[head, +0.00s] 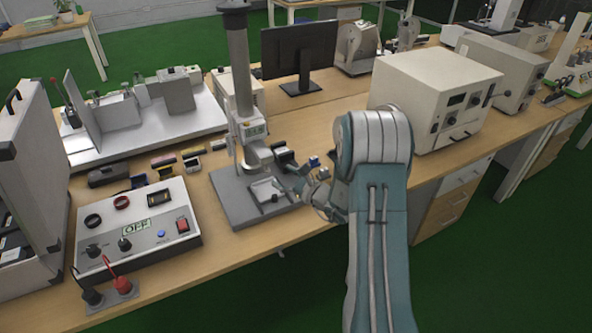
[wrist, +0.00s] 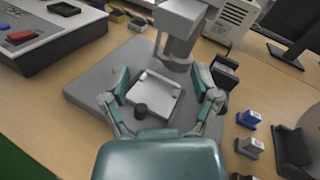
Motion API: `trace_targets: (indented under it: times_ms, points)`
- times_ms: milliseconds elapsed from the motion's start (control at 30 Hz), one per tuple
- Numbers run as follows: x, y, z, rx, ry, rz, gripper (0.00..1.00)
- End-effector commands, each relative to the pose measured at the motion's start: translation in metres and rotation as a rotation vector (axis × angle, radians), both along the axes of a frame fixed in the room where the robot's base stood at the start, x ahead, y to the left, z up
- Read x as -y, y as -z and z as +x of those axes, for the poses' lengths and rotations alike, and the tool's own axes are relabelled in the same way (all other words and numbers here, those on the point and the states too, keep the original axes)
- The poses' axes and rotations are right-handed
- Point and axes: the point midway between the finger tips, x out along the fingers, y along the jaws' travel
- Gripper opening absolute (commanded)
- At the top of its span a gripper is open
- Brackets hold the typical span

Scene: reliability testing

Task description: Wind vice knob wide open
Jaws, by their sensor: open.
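A small pale square vice (wrist: 166,97) lies on the grey base plate (wrist: 92,92) of a test stand. In the wrist view its dark round knob (wrist: 141,110) is at the near left of the vice. In the head view the vice (head: 267,191) sits on the stand's base, just left of my gripper (head: 303,180); I cannot make out the knob clearly there. In the wrist view my gripper (wrist: 162,82) is open. Its two teal fingers are on either side of the vice, with nothing gripped. I cannot tell whether a finger touches the vice.
The stand's column (head: 238,75) and measuring head rise behind the vice. A control box (head: 137,228) with knobs and an OFF display is to the left. Small blue blocks (wrist: 248,119) are right of the base. A monitor (head: 299,50) and a beige instrument (head: 432,95) stand farther back.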

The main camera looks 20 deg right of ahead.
Motion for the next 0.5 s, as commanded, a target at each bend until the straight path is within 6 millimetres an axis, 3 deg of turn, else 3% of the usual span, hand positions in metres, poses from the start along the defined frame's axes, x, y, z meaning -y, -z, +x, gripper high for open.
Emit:
trace_targets:
  times_ms: [33, 200, 333, 500]
  points:
    - [0.022, 0.023, 0.002, -0.014, 0.081, 0.047, 0.79]
    - [0.076, 0.073, 0.002, -0.028, 0.303, 0.15, 0.79]
    - [0.095, 0.09, -0.002, -0.029, 0.383, 0.18, 0.79]
    - [0.096, 0.091, 0.01, -0.028, 0.391, 0.184, 0.79]
